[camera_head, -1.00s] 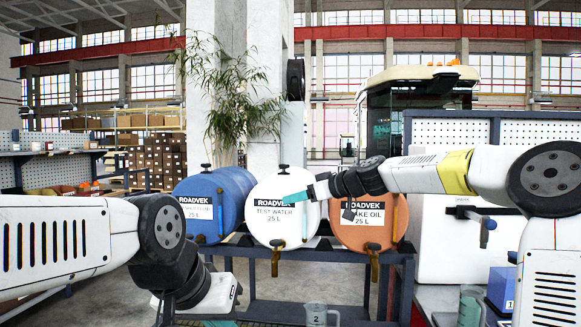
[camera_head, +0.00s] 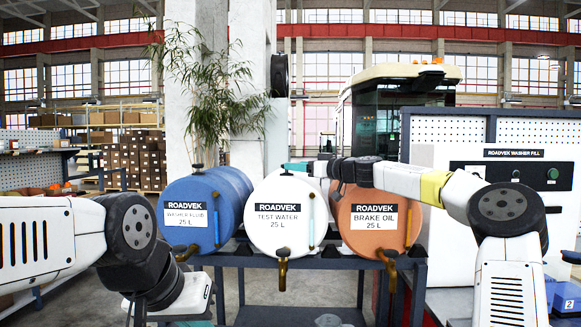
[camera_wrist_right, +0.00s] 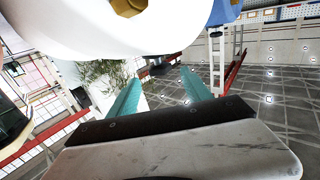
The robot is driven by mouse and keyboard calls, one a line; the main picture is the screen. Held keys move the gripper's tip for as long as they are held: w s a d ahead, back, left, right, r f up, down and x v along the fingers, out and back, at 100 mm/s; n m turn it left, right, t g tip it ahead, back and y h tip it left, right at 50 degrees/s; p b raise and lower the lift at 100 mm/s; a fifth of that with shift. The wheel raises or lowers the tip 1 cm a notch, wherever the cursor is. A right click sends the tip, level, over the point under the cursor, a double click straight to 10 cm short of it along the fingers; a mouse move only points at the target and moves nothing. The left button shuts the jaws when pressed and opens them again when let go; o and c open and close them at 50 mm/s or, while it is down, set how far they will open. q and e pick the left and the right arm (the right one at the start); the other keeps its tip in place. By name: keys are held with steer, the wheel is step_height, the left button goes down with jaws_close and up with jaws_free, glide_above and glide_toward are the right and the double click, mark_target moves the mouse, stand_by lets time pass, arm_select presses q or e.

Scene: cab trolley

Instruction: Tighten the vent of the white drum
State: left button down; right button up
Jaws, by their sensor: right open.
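The white drum (camera_head: 270,232) lies on its side in the middle of a rack, labelled TEST WATER 25 L. Its small black vent (camera_head: 283,168) sits on top. My right gripper (camera_head: 295,167) is at the drum's top, its teal fingers beside the vent in this view; contact cannot be told. In the right wrist view the fingers (camera_wrist_right: 160,92) are open and apart, below the white drum (camera_wrist_right: 150,38). A small dark thing shows beyond, between them. My left gripper (camera_head: 196,323) is low at the bottom edge, mostly cut off, so its jaws cannot be judged.
The blue drum (camera_head: 186,222) stands left of the white one and the orange drum (camera_head: 368,240) right, behind my right arm. Brass taps, such as the white drum's (camera_head: 282,270), hang in front. A washer fill cabinet (camera_head: 463,205) stands at right.

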mark_target(292, 176)
steer(key=shift+x, duration=1.7)
jaws_close()
